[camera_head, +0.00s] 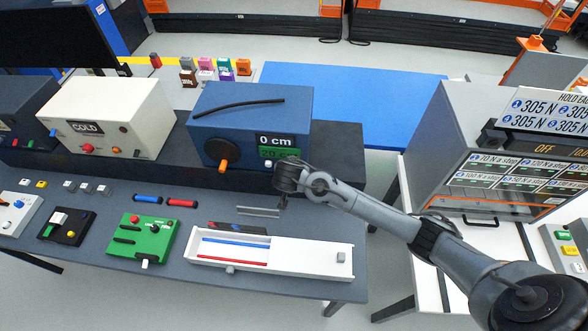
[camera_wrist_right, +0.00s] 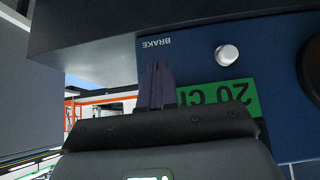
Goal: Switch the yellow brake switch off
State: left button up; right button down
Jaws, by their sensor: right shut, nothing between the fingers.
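The blue box (camera_head: 232,110) stands on the dark shelf and carries a "0 cm" display, a green panel, a black dial with an orange handle, and a small white knob (camera_head: 268,164). In the right wrist view the word BRAKE shows upside down on the blue face (camera_wrist_right: 190,65), with the white knob (camera_wrist_right: 227,55) right of it. I see no yellow switch on this face. My right gripper (camera_head: 283,204) is in front of the box's lower right corner. Its fingers (camera_wrist_right: 157,68) are shut and empty, just left of the knob and apart from it. My left gripper is out of view.
A white box labelled COLD (camera_head: 108,112) stands to the left. On the table are a green switch panel (camera_head: 140,238), a white tray (camera_head: 300,254) with red and blue rods, and a grey metal rail (camera_head: 258,211). A grey cabinet (camera_head: 440,135) stands at right.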

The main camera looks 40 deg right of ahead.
jog(key=shift+s+a+f, duration=0.1)
jog(key=shift+s+f, duration=0.05)
jog(key=shift+f, duration=0.25)
jog(key=shift+r, duration=0.15)
jog(key=shift+r+p, duration=0.7)
jog(key=s+a+r+p, duration=0.4)
jog(key=s+a, duration=0.2)
jog(key=shift+s+a, duration=0.15)
jog(key=shift+a, duration=0.15)
dwell(0.4)
